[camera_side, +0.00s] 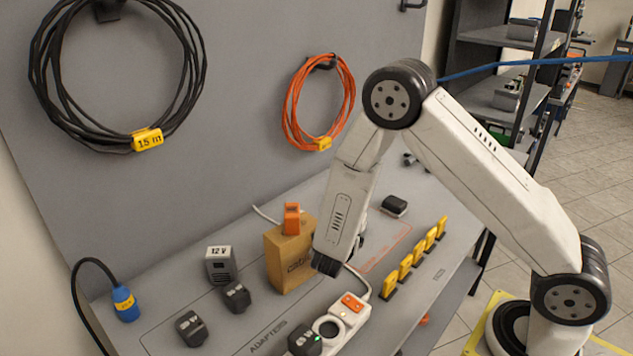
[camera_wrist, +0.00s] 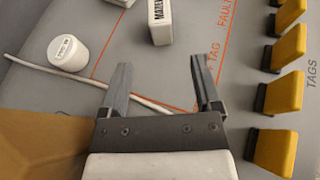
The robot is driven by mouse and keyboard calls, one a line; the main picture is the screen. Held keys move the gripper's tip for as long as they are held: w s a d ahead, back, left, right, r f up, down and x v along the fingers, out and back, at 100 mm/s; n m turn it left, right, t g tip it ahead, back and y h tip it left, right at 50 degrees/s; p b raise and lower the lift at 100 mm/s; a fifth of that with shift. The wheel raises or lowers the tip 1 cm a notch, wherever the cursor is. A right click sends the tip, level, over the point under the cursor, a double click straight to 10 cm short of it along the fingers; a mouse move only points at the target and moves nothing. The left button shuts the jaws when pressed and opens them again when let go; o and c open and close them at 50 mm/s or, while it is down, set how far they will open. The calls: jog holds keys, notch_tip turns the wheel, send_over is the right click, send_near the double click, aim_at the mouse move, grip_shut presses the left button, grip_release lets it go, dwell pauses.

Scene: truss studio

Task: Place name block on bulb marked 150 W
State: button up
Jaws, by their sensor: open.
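In the wrist view, a white block with dark lettering starting "MATE" (camera_wrist: 161,24) lies on the grey bench inside an orange outline; the rest of its text is unclear. A round white thing with a small printed label (camera_wrist: 68,52), possibly the bulb, stands to its left; the label is too small to read. My gripper (camera_wrist: 163,70) is open and empty, its fingers spread short of the block and not touching it. In the side view neither white thing can be made out, and my arm covers part of that area.
A brown box (camera_side: 283,258) with an orange item (camera_side: 291,218) on top stands beside my arm. Yellow tags (camera_side: 405,267) stand in a row to the right. A white cable (camera_wrist: 40,67) crosses the bench. A power strip (camera_side: 345,315) and black adapters (camera_side: 236,296) are nearer the front.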

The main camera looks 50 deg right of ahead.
jog(key=shift+s+a+r, duration=0.2)
jog(key=shift+a+r, duration=0.05)
jog(key=shift+a, duration=0.25)
dwell(0.3)
jog(key=shift+s+d+r+m+g, duration=0.2)
jog(key=shift+s+d+m+g, duration=0.05)
jog(key=shift+s+m+g, duration=0.45)
jog(key=s+a+r+m+y, duration=0.3)
jog(key=s+a+m+y, duration=0.1)
jog(key=m, duration=0.6)
jog(key=s+a+r+m+g+y, duration=0.1)
jog(key=s+a+r+m+y, duration=0.3)
jog(key=s+m+y, duration=0.3)
jog(key=m+y, duration=0.1)
jog(key=m, duration=0.3)
jog(key=shift+a+r+y, duration=0.25)
jog(key=shift+a+y, duration=0.05)
jog(key=shift+a, duration=0.05)
jog(key=shift+o, duration=0.5)
